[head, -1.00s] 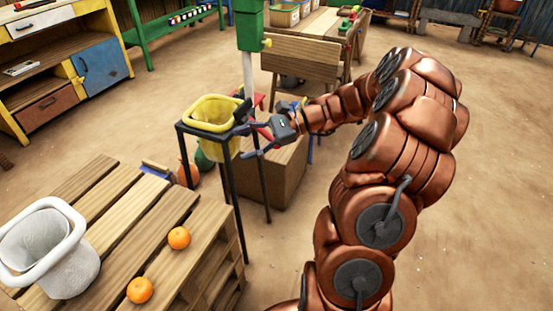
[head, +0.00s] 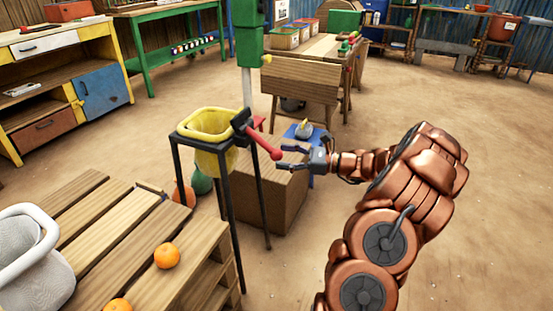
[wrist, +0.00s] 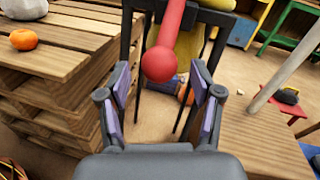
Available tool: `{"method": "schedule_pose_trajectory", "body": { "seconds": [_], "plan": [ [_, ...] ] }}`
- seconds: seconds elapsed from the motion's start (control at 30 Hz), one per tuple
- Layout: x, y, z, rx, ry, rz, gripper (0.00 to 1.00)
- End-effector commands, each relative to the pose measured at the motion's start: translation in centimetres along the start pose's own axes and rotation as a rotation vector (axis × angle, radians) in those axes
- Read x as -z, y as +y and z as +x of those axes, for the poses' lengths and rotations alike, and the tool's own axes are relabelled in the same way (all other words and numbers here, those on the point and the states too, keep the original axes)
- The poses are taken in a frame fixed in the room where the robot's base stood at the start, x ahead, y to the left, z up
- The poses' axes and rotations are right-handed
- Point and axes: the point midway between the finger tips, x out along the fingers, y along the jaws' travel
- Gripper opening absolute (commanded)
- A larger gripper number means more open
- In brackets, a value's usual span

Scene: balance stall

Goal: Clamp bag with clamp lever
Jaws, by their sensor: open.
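A yellow bag (head: 212,150) hangs with its mouth open in a black stand (head: 232,190). The clamp lever (head: 262,137) is red with a round knob and is mounted on the right side of the stand's rim. It slopes down to the right toward my gripper (head: 292,157). My gripper is open, its fingertips close to the knob. In the wrist view, the red knob (wrist: 159,64) shows ahead of and slightly above the gap between my fingers (wrist: 158,95). I cannot tell whether they touch it. The bag shows partly behind the lever.
A wooden pallet table (head: 110,245) with oranges (head: 167,255) and a white basket (head: 35,255) stands at lower left. A cardboard-coloured box (head: 275,195) sits behind the stand. Open floor lies to the right.

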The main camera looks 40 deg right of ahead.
Motion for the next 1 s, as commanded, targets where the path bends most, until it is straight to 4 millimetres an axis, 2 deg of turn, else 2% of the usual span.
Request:
{"method": "schedule_pose_trajectory", "body": {
  "seconds": [0.2,0.57,1.0],
  "plan": [
    [0.2,0.1,2.3,-0.002,0.003,-0.001,0.65],
    [0.1,0.0,2.8,0.000,0.002,0.000,0.65],
    [0.1,0.0,2.8,0.000,0.002,0.000,0.21]
  ]
}}
